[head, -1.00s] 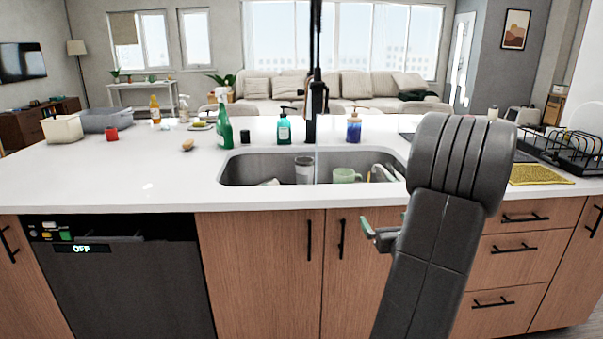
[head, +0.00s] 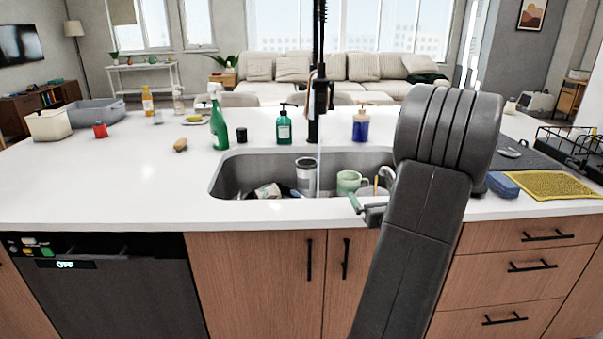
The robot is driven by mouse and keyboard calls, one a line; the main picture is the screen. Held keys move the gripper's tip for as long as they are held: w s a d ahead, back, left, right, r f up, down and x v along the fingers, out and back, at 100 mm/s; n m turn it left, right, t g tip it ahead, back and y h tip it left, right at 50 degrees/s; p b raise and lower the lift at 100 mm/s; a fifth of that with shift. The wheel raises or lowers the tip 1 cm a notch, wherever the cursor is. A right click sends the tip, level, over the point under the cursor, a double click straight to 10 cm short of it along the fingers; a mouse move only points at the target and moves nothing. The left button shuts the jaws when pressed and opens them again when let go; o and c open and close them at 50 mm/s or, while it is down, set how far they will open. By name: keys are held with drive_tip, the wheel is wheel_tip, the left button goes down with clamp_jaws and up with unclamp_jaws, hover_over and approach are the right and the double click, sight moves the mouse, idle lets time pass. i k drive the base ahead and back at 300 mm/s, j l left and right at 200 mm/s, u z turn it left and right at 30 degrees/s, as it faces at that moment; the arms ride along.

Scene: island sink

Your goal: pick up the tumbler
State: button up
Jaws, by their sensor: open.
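The tumbler (head: 306,178), a pale grey cup with a dark rim, stands about upright in the sink (head: 228,182), near its middle. Its lower end is close to other dishes, and I cannot tell whether it touches them. My gripper (head: 362,207) is open and empty. In the picture it is at the sink's front edge, to the right of the tumbler and apart from it. My arm hides the right end of the sink and part of the gripper.
A green mug (head: 348,182) is right of the tumbler, and a patterned cup (head: 268,191) lies left. The black faucet (head: 314,95) rises behind the sink. A green spray bottle (head: 218,124), teal soap bottle (head: 284,127) and blue bottle (head: 361,126) stand behind. The left counter is mostly clear.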

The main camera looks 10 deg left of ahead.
sight(307, 167)
drive_tip(key=i+j+u, duration=0.1)
drive_tip(key=i, duration=0.25)
drive_tip(key=i+j+u, duration=0.1)
drive_tip(key=i, duration=0.25)
drive_tip(key=i+l+u, duration=0.15)
drive_tip(key=i+u, duration=0.15)
